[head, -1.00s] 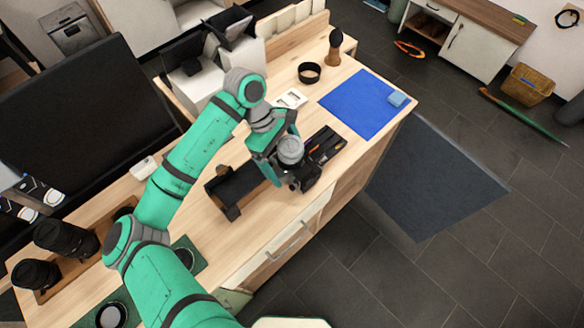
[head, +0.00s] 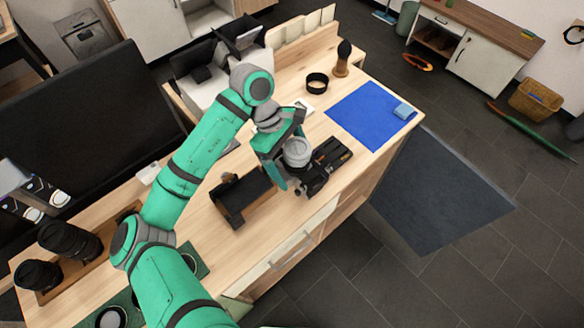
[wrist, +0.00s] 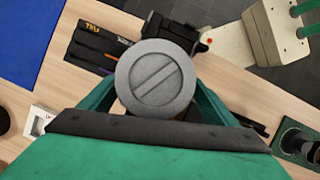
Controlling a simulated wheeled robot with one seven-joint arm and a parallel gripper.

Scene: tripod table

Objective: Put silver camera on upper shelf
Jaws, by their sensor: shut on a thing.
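My gripper (head: 292,166) is over the wooden table, its green fingers on either side of a silver, round-topped thing (head: 297,152), which I take to be the silver camera. In the wrist view its grey disc (wrist: 155,80) has a diagonal line across it and sits between the fingers of my gripper (wrist: 155,106). A dark part (wrist: 178,32) shows just beyond the disc; I cannot tell whether it belongs to the held thing. The fingers hide the lower side, and contact with the table cannot be told. No upper shelf is clearly recognisable.
A black tray-like holder (head: 240,201) stands left of my gripper, and a black case (head: 333,154) lies to its right. A blue mat (head: 365,118) with a light-blue block (head: 403,110), a black ring (head: 317,82) and a brush (head: 343,60) are farther back. White dividers (head: 290,30) line the back edge.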

